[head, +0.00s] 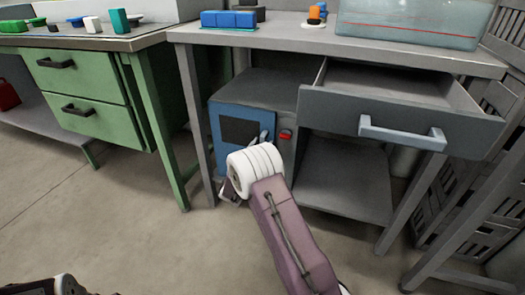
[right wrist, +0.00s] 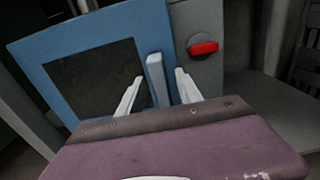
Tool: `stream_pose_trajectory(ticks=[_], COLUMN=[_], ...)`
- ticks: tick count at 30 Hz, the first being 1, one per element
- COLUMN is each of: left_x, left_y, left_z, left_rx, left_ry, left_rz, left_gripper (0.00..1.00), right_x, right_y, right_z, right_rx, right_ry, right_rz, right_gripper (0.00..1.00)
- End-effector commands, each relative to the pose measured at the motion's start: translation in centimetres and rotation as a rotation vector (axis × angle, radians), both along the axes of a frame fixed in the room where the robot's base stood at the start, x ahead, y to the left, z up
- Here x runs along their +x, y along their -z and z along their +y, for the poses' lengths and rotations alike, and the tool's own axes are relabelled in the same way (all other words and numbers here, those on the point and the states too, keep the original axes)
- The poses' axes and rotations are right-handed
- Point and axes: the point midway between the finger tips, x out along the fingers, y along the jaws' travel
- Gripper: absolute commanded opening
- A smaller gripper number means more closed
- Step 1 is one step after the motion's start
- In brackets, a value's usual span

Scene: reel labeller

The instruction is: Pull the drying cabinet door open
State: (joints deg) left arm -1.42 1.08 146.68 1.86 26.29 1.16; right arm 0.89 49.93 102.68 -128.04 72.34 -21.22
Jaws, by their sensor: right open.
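The drying cabinet (head: 260,88) stands on the shelf under the workbench. Its blue door (head: 217,122) has a dark window and looks shut. The upright blue-grey door handle (right wrist: 156,64) is at the door's right side. In the right wrist view, my right gripper (right wrist: 160,80) is open, with one pale finger on each side of the handle and gaps between. In the head view, my white wrist hides most of this gripper and the lower part of the door.
A red switch (right wrist: 203,48) is right of the door, on the cabinet front. An open grey drawer (head: 395,117) juts out above right, near my arm. A green drawer unit (head: 84,90) stands left. The floor (head: 110,220) in front is clear.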

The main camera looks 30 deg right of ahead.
Motion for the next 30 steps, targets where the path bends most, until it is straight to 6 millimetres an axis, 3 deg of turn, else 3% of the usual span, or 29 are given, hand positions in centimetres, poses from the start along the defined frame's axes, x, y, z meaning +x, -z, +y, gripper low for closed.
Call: stream_pose_trajectory(ticks=[9, 13, 14, 30], left_x=[0.00, 0.00, 0.00, 0.00], left_y=[0.21, 0.21, 0.21, 0.22], left_z=[0.01, 0.00, 0.00, 0.00], left_rx=[0.000, 0.000, 0.000, 0.000], left_ry=[0.000, 0.000, 0.000, 0.000], left_rz=[0.000, 0.000, 0.000, 0.000], left_gripper=[0.36, 0.36, 0.36, 0.36], right_x=[0.32, 0.31, 0.31, 0.29], right_y=[-0.10, -0.09, -0.08, -0.03], right_z=[-0.38, -0.37, -0.37, -0.34], right_rx=[0.000, 0.000, 0.000, 0.000], right_ry=[0.000, 0.000, 0.000, 0.000], right_rz=[0.001, 0.001, 0.001, 0.001], right_gripper=[0.39, 0.03, 0.00, 0.00])
